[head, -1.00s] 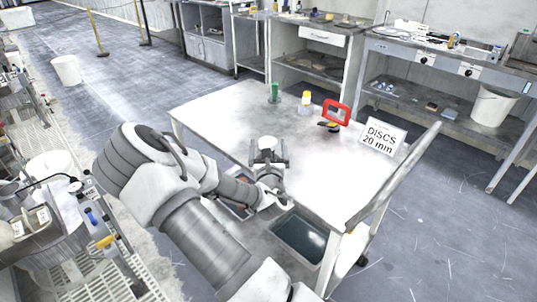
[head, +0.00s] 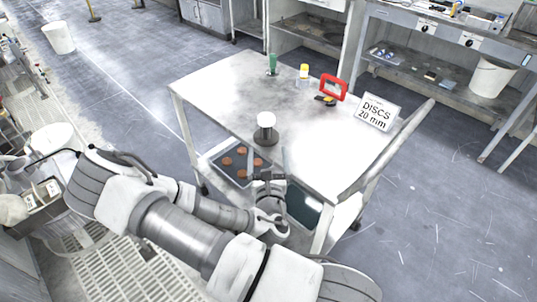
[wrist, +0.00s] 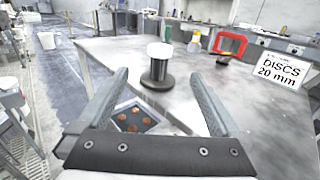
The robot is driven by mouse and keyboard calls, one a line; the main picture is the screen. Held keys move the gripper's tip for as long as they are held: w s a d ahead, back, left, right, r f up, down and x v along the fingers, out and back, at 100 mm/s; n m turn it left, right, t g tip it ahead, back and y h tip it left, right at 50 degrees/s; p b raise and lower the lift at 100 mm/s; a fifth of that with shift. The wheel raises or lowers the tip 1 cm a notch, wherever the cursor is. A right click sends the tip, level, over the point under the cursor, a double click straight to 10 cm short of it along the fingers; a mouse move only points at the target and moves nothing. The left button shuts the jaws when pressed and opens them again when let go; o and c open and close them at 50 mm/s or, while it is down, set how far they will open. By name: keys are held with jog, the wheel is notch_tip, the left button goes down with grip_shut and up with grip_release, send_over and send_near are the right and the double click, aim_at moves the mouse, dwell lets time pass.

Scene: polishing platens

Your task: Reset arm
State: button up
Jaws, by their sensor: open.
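My gripper (head: 268,160) is open and empty, at the near edge of the metal table (head: 222,92). In the wrist view its two fingers (wrist: 158,97) stand wide apart, with nothing between them. A dark spool-shaped stand with a white round top (head: 266,121) stands upright on the table just beyond the fingertips. It also shows in the wrist view (wrist: 158,75), apart from both fingers. Below the table's near edge, a dark tray with several copper-coloured discs (head: 214,158) shows left of my gripper.
On the table stand a green bottle (head: 272,64), a yellow-capped container (head: 304,73), a red frame (head: 335,86) and a sign reading "DISCS 20 mm" (head: 378,112). A second dark bin (head: 303,204) is right of my gripper. The table's left part is clear.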

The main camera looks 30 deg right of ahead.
jog(key=shift+p+v, duration=0.95)
jog(key=shift+v, duration=0.7)
jog(key=shift+d, duration=0.1)
